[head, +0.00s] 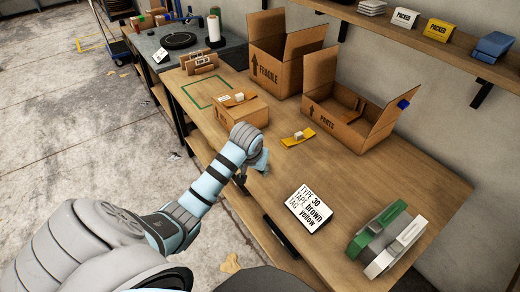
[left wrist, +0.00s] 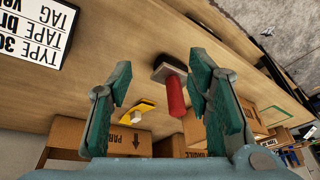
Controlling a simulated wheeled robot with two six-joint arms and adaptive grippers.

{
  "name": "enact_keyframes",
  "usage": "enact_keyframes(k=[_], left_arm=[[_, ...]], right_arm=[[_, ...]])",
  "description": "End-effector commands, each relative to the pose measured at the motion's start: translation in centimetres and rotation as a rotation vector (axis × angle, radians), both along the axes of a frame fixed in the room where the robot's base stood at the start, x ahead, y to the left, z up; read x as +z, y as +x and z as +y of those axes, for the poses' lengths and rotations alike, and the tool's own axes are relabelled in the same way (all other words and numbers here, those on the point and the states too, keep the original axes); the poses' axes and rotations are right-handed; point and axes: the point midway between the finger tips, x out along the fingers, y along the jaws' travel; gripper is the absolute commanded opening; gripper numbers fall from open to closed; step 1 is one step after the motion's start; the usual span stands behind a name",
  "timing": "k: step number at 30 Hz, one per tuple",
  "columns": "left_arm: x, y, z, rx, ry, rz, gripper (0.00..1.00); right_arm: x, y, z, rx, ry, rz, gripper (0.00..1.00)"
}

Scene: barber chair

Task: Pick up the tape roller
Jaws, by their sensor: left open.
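The likely tape roller, a red cylindrical handle on a grey and dark head (left wrist: 172,88), lies on the wooden table in the left wrist view, between my finger pads in the picture. In the head view I cannot make it out; my left wrist and gripper cover that spot. My left gripper (head: 254,172) is low over the middle of the table, pointing down. In the left wrist view its green-padded fingers (left wrist: 158,82) are wide apart with nothing gripped. I cannot tell how far they are above the roller. My right gripper is not in view.
A yellow item with a white piece (head: 297,138) lies just behind the gripper. A small carton (head: 243,115), an open FRAGILE box (head: 276,72) and an open PARTS box (head: 338,120) stand beyond. A label card (head: 308,208) and green-white holders (head: 385,240) are to the right.

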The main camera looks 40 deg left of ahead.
Motion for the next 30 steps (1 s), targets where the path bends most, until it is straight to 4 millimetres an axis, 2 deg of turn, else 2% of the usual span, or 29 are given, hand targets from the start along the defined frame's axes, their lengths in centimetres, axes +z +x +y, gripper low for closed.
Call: enact_keyframes(k=[1, 4, 6, 8, 16, 22, 27, 30], left_arm=[[2.3, 1.7, 1.3, 0.043, -0.007, -0.016, 0.46], [5.9, 3.8, 3.1, 0.121, -0.033, -0.035, 0.46], [7.4, 4.7, 3.9, 0.154, -0.048, -0.043, 0.46], [7.4, 5.1, 4.4, 0.169, -0.055, -0.044, 0.46], [0.9, 7.4, 5.4, 0.172, -0.058, -0.044, 0.46], [-1.6, 8.5, 5.7, 0.171, -0.057, -0.045, 0.46], [-4.9, 9.7, 5.9, 0.171, -0.056, -0.045, 0.46], [-5.5, 9.9, 6.0, 0.169, -0.055, -0.045, 0.46]], right_arm=[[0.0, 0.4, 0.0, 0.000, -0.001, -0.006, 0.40], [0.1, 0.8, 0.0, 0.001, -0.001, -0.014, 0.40], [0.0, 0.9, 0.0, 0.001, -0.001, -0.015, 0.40], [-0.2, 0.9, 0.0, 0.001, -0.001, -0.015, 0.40], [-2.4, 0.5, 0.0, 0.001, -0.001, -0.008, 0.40], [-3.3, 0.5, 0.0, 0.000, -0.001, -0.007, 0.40], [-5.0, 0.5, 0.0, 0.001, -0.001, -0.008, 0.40], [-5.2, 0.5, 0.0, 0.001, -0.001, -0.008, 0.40]])
